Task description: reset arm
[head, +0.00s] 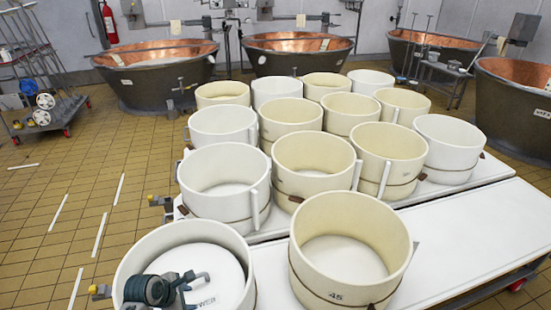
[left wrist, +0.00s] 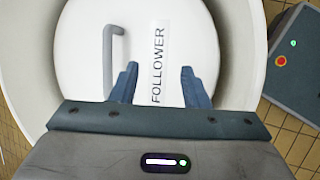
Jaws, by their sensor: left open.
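The follower (head: 220,272) is a round white disc lying inside a white tub (head: 134,262) at the near left of the head view. In the left wrist view the follower (left wrist: 207,45) shows a grey handle (left wrist: 109,60) and a label reading FOLLOWER. My left gripper (head: 183,288) is over the follower and hides part of its label in the head view. In the left wrist view its two blue-grey fingers (left wrist: 159,78) are apart with nothing between them, and the handle lies to their left. Contact with the follower cannot be told. My right gripper is not in view.
A cream tub (head: 335,215) stands close on the right. Several white and cream tubs crowd the white table (head: 490,225) behind. Its right front part is bare. Copper vats (head: 150,52) line the back wall. The tiled floor (head: 60,190) at left is mostly open, with a trolley (head: 40,110) beyond.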

